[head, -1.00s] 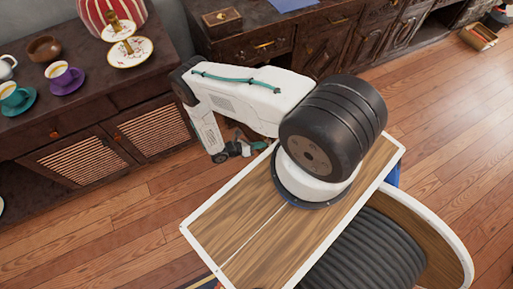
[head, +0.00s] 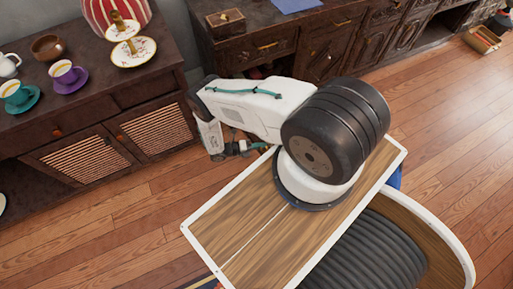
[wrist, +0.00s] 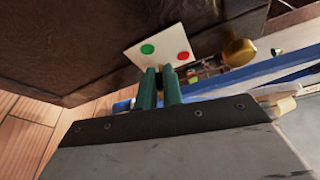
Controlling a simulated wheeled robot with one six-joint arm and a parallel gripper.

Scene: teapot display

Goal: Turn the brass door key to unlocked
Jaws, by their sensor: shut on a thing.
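In the wrist view, my gripper (wrist: 163,72) has two green fingers close together, shut on the brass door key. The key is almost wholly hidden between the fingertips, so its angle cannot be read. Just beyond the fingertips, a cream plate (wrist: 143,58) with a green dot (wrist: 148,49) on the left and a red dot (wrist: 184,56) on the right is fixed to a dark wooden front (wrist: 75,45). In the head view, my arm reaches toward the dark cabinets and hides the key and the plate.
A round brass knob (wrist: 239,52) sits close to the right of my fingers. A blue bar (wrist: 260,70) and small clutter lie beyond it. In the head view, cups, a teapot and saucers stand on the left sideboard (head: 60,125). The wooden floor (head: 440,125) at the right is open.

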